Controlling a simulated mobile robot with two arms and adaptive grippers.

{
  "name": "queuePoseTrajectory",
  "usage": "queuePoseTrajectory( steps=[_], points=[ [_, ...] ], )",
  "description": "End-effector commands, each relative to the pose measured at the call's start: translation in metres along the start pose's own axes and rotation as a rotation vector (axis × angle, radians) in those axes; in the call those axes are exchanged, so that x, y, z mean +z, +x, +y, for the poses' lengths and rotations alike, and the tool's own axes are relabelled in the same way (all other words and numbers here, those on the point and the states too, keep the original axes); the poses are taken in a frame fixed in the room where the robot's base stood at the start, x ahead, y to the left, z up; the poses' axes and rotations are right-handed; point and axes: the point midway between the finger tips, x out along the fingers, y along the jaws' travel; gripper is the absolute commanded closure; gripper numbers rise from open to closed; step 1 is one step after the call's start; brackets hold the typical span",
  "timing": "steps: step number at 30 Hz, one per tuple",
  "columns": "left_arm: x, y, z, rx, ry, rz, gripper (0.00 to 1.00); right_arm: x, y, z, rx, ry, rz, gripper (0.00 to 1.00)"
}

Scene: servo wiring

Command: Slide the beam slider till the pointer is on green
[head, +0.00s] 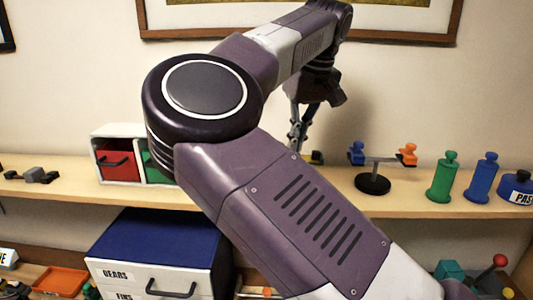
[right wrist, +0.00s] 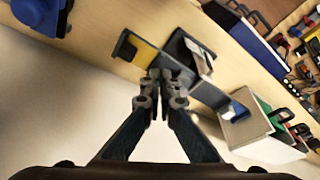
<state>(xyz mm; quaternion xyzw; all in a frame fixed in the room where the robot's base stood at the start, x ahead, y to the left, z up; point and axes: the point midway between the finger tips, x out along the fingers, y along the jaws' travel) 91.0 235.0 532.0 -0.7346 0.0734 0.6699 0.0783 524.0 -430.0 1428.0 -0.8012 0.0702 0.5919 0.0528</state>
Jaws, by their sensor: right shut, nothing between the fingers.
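The beam slider, as I take it, is a dark device with a yellow section (right wrist: 141,52) on the shelf in the right wrist view. It has an upright dark part with a pale face (right wrist: 201,60) and a blue patch further along. I cannot make out a pointer or a green mark. My right gripper (right wrist: 160,82) is shut and empty, its fingertips close beside the device; contact cannot be told. In the head view the right gripper (head: 296,143) hangs over the shelf, and my arm hides most of the device. My left gripper is not in view.
A balance (head: 373,184) with blue and orange weights stands right of my gripper. Green (head: 443,178) and blue (head: 482,178) weights stand further right. A white box with red (head: 117,163) and green drawers is left of it. A blue-topped cabinet (head: 158,240) is below.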

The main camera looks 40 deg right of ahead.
Motion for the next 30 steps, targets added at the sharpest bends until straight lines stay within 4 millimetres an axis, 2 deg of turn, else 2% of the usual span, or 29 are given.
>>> queuePoseTrajectory(
  steps=[16, 30],
  points=[
    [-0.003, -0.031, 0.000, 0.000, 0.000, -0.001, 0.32, -0.007, -0.035, 0.006, 0.002, -0.001, 0.001, 1.00],
    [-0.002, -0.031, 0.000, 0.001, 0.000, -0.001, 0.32, -0.007, -0.036, 0.007, 0.002, 0.000, 0.001, 1.00]
  ],
)
